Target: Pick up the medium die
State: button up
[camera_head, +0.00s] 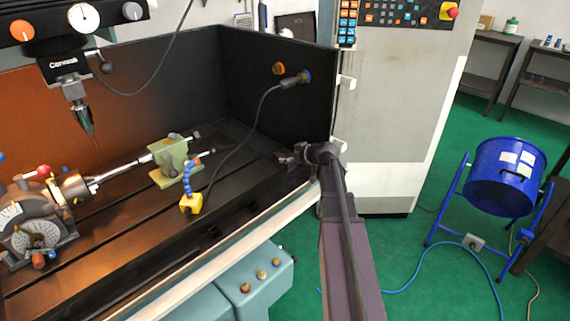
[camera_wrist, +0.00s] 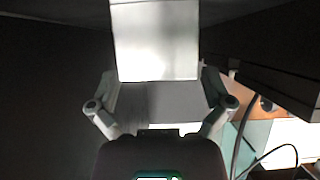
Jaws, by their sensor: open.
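My gripper (camera_head: 290,154) is at the front right corner of the dark machine enclosure, level with the bed's edge. In the wrist view my gripper (camera_wrist: 161,88) has its fingers spread. A pale, square-edged block (camera_wrist: 155,42) shows at the top middle, in line with the gap between the fingers. I cannot tell what it is or how far away it is. No grip on anything shows. I cannot identify the medium die in either view.
A teal box (camera_head: 262,284) with small brass-coloured round pieces (camera_head: 261,275) stands below the machine's front rail. An indexing head (camera_head: 38,222), a yellow-based blue hose (camera_head: 190,202) and a green tailstock (camera_head: 172,160) occupy the bed. A blue drum fan (camera_head: 503,182) stands right.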

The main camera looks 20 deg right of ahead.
jog(key=shift+w+a+f, duration=0.15)
jog(key=shift+w+f, duration=0.1)
jog(key=shift+w, duration=0.15)
jog(key=shift+r, duration=0.1)
jog(key=c, duration=1.2)
